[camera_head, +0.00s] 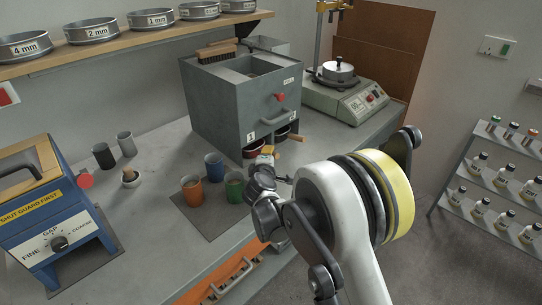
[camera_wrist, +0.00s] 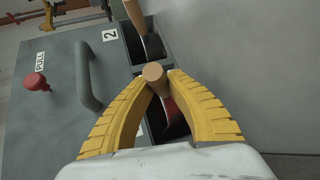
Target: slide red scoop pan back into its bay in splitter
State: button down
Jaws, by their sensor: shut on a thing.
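The splitter (camera_head: 225,105) is a grey box on the bench, with two numbered bays low in its front. The red scoop pan (camera_head: 254,146) is at the bay marked 1. In the wrist view the pan (camera_wrist: 176,116) shows a red edge and dark inside, with its wooden handle (camera_wrist: 154,72) between my yellow fingers. My gripper (camera_wrist: 155,80) is shut on this handle; it also shows at the splitter's front in the head view (camera_head: 267,151). How far the pan sits inside the bay is partly hidden.
A second wooden-handled pan (camera_wrist: 151,42) sits in bay 2 beside mine. Orange (camera_head: 192,190), blue (camera_head: 214,166) and green (camera_head: 234,187) cups stand on a mat left of my gripper.

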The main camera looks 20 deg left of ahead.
jog(key=c, duration=1.3)
grip_release()
jog(key=shift+c, duration=0.2)
jog(key=v, duration=1.2)
jog(key=shift+r, duration=0.1)
